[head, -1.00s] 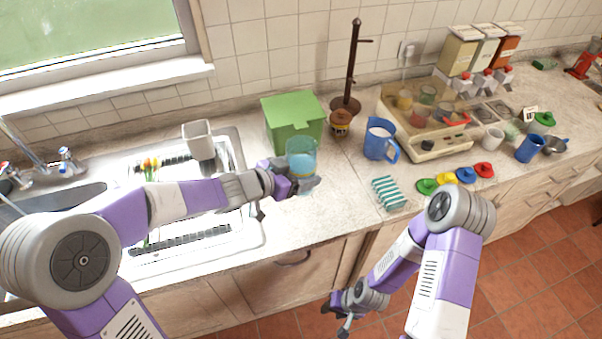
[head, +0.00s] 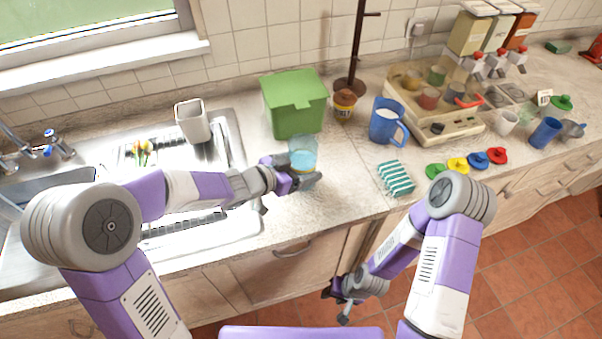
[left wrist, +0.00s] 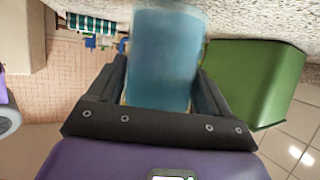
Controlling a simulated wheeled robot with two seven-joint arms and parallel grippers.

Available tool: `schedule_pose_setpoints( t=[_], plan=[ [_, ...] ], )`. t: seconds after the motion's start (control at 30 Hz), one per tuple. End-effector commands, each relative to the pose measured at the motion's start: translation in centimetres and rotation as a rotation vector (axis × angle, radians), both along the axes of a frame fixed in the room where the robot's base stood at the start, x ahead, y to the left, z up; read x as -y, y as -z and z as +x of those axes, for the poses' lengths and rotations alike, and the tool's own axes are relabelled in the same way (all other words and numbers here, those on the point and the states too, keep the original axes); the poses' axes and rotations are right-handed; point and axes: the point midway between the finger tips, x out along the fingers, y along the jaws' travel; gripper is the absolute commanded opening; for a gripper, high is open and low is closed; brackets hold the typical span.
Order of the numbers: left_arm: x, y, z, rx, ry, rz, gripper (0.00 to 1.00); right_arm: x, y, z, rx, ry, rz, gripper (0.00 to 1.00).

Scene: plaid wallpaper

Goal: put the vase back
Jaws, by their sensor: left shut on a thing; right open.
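The vase (head: 303,153) is a translucent blue glass vessel. In the head view it is upright over the counter, in front of the green box. My left gripper (head: 298,182) is shut on its lower part. In the left wrist view, the vase (left wrist: 165,60) is between the two dark fingers (left wrist: 162,100) and hides what lies behind it. Whether its base touches the counter I cannot tell. My right gripper (head: 343,303) is open and empty, low in front of the cabinets.
A green lidded box (head: 296,108) stands just behind the vase. A blue pitcher (head: 385,124), a striped sponge (head: 396,179) and coloured lids (head: 458,164) are to the right. The sink's drainer holds a white container (head: 192,122) and flowers (head: 142,150). Counter left of the sponge is clear.

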Motion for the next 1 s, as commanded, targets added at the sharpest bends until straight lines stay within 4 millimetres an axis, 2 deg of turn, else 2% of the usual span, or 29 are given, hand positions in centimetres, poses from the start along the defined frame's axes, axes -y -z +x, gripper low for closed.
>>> schedule_pose_setpoints(
  t=[0.07,0.47,0.5,0.6,0.63,0.93,1.0],
  plan=[
    [0.13,0.95,0.03,0.004,0.002,-0.002,0.37,0.01,0.71,0.01,0.0,0.0,0.0,0.43],
    [0.08,1.2,0.06,0.005,0.001,-0.003,0.37,0.0,0.84,0.02,0.0,0.0,0.0,0.43],
    [0.02,1.37,0.02,0.001,0.0,-0.001,0.82,0.0,0.82,0.02,0.0,0.0,0.0,0.43],
    [0.02,1.31,0.0,0.001,0.0,0.0,0.97,0.0,0.77,0.02,0.0,0.0,0.0,0.43],
    [0.02,1.31,0.01,0.001,0.0,0.0,1.0,0.0,0.76,0.02,0.0,0.0,0.0,0.43],
    [0.04,0.82,0.01,0.002,0.001,0.0,1.0,0.0,0.4,0.01,0.0,0.0,0.0,0.43],
    [-0.66,0.44,-0.41,0.003,-0.002,0.0,1.0,0.01,0.11,0.01,0.0,0.0,0.0,0.43]
  ],
)
